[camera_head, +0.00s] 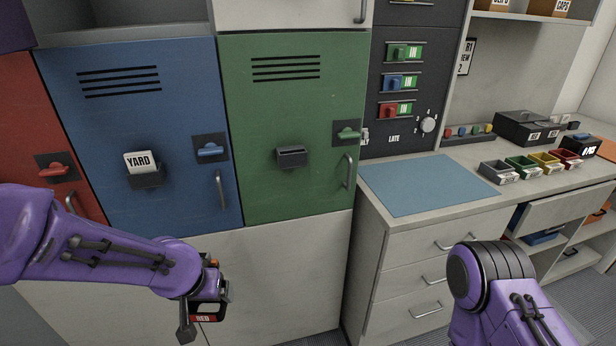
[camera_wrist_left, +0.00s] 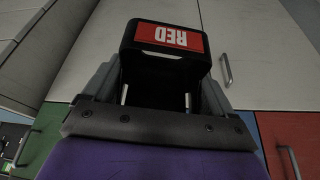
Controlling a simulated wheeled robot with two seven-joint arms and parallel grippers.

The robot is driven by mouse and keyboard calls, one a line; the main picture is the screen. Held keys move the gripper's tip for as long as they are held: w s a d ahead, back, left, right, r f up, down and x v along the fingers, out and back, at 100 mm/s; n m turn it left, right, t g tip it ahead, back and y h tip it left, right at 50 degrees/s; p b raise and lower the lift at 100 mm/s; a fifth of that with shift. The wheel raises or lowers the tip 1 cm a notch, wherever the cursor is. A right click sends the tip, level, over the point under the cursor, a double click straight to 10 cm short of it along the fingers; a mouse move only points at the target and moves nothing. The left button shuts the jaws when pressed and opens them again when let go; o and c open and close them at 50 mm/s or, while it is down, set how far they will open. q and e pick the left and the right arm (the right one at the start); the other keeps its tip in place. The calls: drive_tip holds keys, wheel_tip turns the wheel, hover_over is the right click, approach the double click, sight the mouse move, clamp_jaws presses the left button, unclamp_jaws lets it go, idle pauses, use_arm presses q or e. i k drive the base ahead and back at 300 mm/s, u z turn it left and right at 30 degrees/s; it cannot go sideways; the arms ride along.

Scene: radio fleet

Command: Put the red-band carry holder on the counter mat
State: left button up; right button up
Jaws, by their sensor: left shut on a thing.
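The red-band carry holder (camera_wrist_left: 160,55) is a black block-like piece with a red label reading RED. It sits between the fingers of my left gripper (camera_wrist_left: 160,95), which is shut on it. In the head view the holder (camera_head: 208,309) hangs low in front of the pale panels under the blue and green lockers. My left gripper (camera_head: 203,310) is there too, partly hidden by its own wrist. The counter mat (camera_head: 425,188) is a bare flat blue sheet on the counter, right of and above the holder. My right arm shows at the lower right; its gripper is out of view.
The counter (camera_head: 480,210) carries small coloured bins (camera_head: 530,168) and a dark box (camera_head: 525,128) right of the mat. The green locker (camera_head: 290,130) has a protruding handle (camera_head: 348,172). Drawers with handles (camera_head: 425,310) lie below the counter.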

sight(425, 180)
drive_tip(key=k, duration=0.4)
drive_tip(key=u, duration=0.65)
drive_tip(key=i, duration=0.8)
drive_tip(key=z, duration=2.05)
